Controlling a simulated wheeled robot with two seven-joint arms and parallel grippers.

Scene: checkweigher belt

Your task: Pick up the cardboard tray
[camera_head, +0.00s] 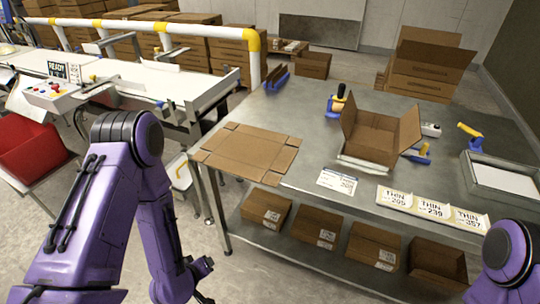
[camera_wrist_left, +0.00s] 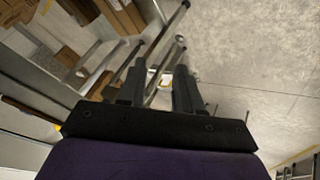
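A flat, creased cardboard piece (camera_head: 246,152) lies on the left end of the steel table, its left edge reaching over the table edge. An open cardboard box (camera_head: 377,135) with raised flaps stands further right on the table; I cannot tell which of the two is the tray. My left arm hangs at the left, in front of the table, with its hand low near the bottom edge of the head view. In the left wrist view my left gripper (camera_wrist_left: 158,82) has its fingers apart with nothing between them. My right gripper is out of view; only a purple arm part shows at bottom right.
The steel table (camera_head: 300,112) also carries printed label cards (camera_head: 432,209), a grey bin (camera_head: 503,178) and yellow-handled tools. Several small boxes sit on its lower shelf (camera_head: 310,258). A conveyor (camera_head: 130,80) and a red bin (camera_head: 30,147) stand at the left.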

